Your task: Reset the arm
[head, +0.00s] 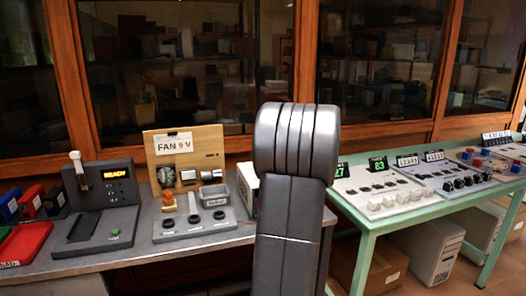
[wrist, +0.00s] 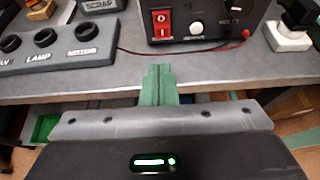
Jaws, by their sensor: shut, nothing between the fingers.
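In the wrist view my gripper (wrist: 158,72) has its two green fingers together with nothing between them. The fingertips show over the front part of the grey bench top (wrist: 100,88), apart from the devices on it. In the head view my own arm stands upright in the middle, and the gripper is hidden behind it.
In the wrist view a dark box (wrist: 240,22) with a red switch is ahead, with a red wire beside it. In the head view a green table (head: 365,232) with button panels stands at right.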

